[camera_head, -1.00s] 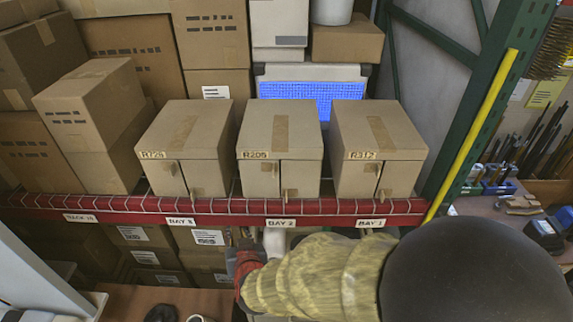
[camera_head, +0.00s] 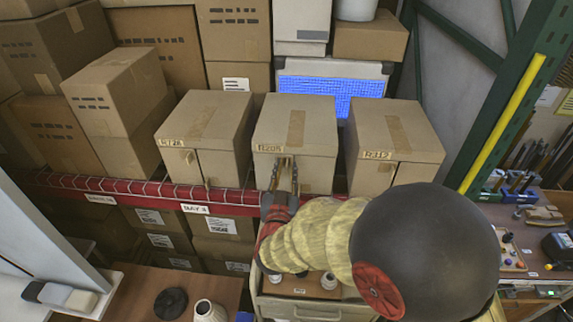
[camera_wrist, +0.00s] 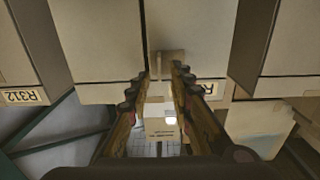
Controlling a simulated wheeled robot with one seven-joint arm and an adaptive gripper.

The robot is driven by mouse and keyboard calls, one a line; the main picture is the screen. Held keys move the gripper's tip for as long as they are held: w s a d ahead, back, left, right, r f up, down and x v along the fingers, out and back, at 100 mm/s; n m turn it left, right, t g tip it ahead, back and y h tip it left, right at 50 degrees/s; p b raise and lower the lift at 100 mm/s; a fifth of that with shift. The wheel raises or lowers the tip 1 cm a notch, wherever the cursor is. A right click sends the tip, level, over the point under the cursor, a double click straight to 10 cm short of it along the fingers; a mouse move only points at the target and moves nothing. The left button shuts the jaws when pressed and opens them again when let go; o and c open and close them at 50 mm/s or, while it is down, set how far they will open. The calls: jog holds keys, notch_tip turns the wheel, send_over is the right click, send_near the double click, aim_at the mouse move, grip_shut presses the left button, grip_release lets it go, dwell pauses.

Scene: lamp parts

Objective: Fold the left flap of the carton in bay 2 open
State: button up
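The bay 2 carton (camera_head: 296,130), marked R205, is the middle of three on the shelf. Its front has a left flap (camera_head: 262,168) and a right flap (camera_head: 318,178), both looking closed. My gripper (camera_head: 284,168) is at the carton's front, over the seam, hiding part of both flaps. In the wrist view, which is upside down, the left flap (camera_wrist: 205,35) is right of the seam and the right flap (camera_wrist: 100,40) is left of it. A small tan tab (camera_wrist: 167,58) on the left flap lies between or just beyond my open fingertips (camera_wrist: 162,72). Contact is unclear.
The R126 carton (camera_head: 206,130) stands close on the left and the R312 carton (camera_head: 393,140) on the right, with narrow gaps. The red shelf beam (camera_head: 130,190) runs below. A green rack post (camera_head: 505,110) stands at the right. Lower boxes (camera_head: 220,225) sit underneath.

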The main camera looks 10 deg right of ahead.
jog(key=shift+w+d, duration=0.15)
jog(key=shift+w, duration=0.65)
jog(key=shift+c, duration=1.4)
grip_shut()
